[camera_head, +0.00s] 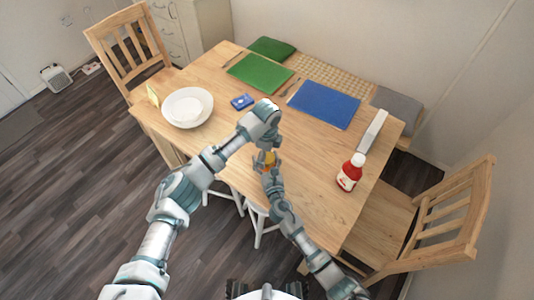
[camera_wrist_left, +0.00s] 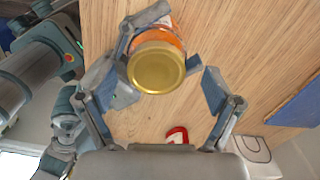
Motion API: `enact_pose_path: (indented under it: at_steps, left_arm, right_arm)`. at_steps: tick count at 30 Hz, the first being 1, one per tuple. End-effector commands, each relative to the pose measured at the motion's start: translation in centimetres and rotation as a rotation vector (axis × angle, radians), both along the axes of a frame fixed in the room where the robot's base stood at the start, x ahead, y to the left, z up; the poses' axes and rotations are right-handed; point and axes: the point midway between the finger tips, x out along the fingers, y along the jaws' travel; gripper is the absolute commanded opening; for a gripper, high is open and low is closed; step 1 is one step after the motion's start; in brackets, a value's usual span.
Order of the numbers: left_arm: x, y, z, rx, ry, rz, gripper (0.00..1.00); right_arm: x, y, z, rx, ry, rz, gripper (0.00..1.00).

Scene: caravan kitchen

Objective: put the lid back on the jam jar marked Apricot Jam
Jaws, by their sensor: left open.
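The jam jar (camera_wrist_left: 170,32) is orange with a partly visible label, whose words I cannot read. It shows small and orange in the head view (camera_head: 267,157), near the table's front edge. The gold lid (camera_wrist_left: 158,68) covers the jar's mouth; whether it is seated tight I cannot tell. My right gripper (camera_wrist_left: 130,55) is around the jar from the side and appears shut on it. My left gripper (camera_wrist_left: 150,78) is above, open, with its fingers spread on either side of the lid and apart from it. In the head view my left gripper (camera_head: 268,143) is mostly hidden by its wrist.
The table's right-middle is clear.

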Motion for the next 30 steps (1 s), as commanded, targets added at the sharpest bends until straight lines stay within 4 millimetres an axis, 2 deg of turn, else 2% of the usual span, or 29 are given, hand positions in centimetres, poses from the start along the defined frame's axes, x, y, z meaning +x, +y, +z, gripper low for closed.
enact_pose_path:
  at_steps: [5, 15, 19, 24, 30]
  left_arm:
    - [0.1, -0.1, 1.5, -0.001, -0.003, -0.001, 0.91]
    - [0.2, 0.0, 8.5, -0.001, -0.003, 0.000, 0.91]
    - [0.2, 0.0, 10.5, -0.001, -0.003, 0.000, 0.91]
    - [0.2, 0.0, 11.7, 0.000, 0.000, 0.000, 0.91]
    - [0.2, 0.0, 11.9, 0.000, 0.000, 0.000, 0.91]
  right_arm:
    - [0.1, -0.1, 0.1, 0.000, -0.001, -0.001, 0.00]
    - [0.1, -0.1, 0.1, 0.000, -0.001, -0.002, 0.00]
    - [0.1, -0.1, 0.1, 0.000, -0.001, -0.002, 0.00]
    - [0.1, -0.1, 0.1, 0.000, -0.001, -0.002, 0.00]
    - [0.1, -0.1, 0.1, 0.000, -0.001, -0.002, 0.00]
